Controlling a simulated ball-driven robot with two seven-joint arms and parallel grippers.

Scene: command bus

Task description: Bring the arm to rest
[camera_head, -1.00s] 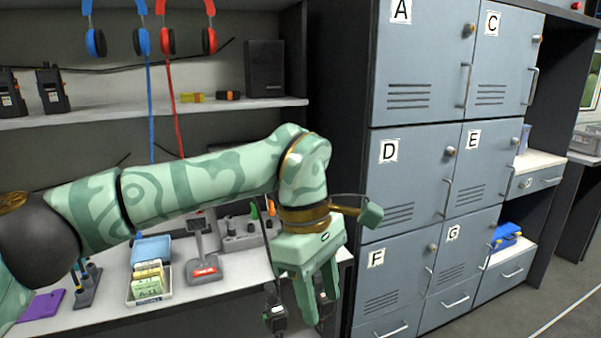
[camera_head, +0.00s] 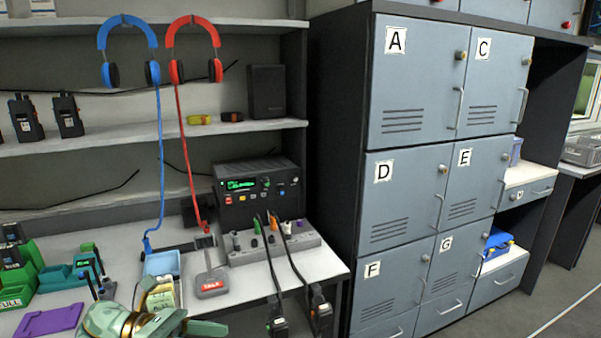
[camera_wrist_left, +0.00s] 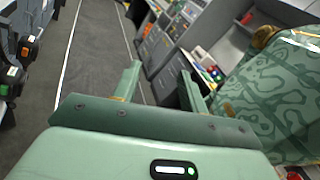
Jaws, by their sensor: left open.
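My left arm, pale green with darker green patterns, shows only in part at the bottom left of the head view. Its wrist (camera_head: 128,322) with a gold ring is low in front of the desk, and the bottom edge cuts it off. In the left wrist view my left gripper (camera_wrist_left: 160,80) has its two green fingers spread apart, with nothing between them. The grey floor and a row of cabinets lie beyond them, and my patterned arm link fills the right side. My right gripper is in neither view.
Grey lockers (camera_head: 415,100) stand right of the desk (camera_head: 318,262). Blue headphones (camera_head: 129,35) and red headphones (camera_head: 193,35) hang above. Two handsets (camera_head: 320,310) hang at the desk's front.

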